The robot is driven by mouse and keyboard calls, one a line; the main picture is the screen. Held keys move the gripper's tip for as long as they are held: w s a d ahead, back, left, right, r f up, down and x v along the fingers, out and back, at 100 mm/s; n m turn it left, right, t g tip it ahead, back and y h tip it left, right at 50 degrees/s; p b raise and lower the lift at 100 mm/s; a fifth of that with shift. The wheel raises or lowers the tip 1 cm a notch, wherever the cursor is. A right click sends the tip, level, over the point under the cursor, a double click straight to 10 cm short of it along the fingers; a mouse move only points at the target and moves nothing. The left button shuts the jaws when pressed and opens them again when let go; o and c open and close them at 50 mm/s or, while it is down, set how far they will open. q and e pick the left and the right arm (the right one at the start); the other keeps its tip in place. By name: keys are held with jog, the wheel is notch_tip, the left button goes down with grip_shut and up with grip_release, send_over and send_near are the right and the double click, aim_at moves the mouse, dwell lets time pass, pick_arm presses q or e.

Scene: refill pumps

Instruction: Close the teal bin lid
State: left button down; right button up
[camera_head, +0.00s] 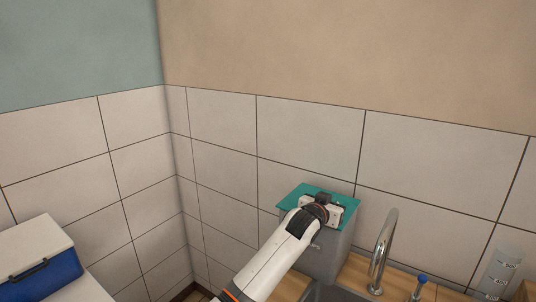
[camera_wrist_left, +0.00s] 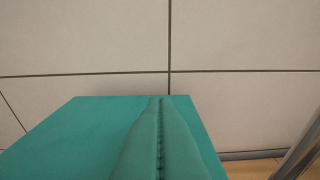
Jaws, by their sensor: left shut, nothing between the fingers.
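The teal lid (camera_head: 302,189) lies across the top of a grey bin (camera_head: 328,258) against the tiled wall in the head view. It looks about level, but my arm hides its front part, so a small gap cannot be ruled out. My left gripper (camera_head: 324,204) is over the lid and seems close to or touching it. In the left wrist view the lid (camera_wrist_left: 85,125) fills the lower middle, and the shut, empty fingers (camera_wrist_left: 160,130) show against it. My right gripper is not in view.
A curved metal tap (camera_head: 385,245) and a sink stand right of the bin on a wooden counter (camera_head: 352,272). A blue-topped pump (camera_head: 421,280) and a clear graduated container (camera_head: 500,272) are further right. A blue and white cool box (camera_head: 40,262) is at the far left.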

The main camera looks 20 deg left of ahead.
pick_arm(q)
jog(key=shift+d+f, duration=0.1)
jog(key=shift+f, duration=0.15)
dwell(0.3)
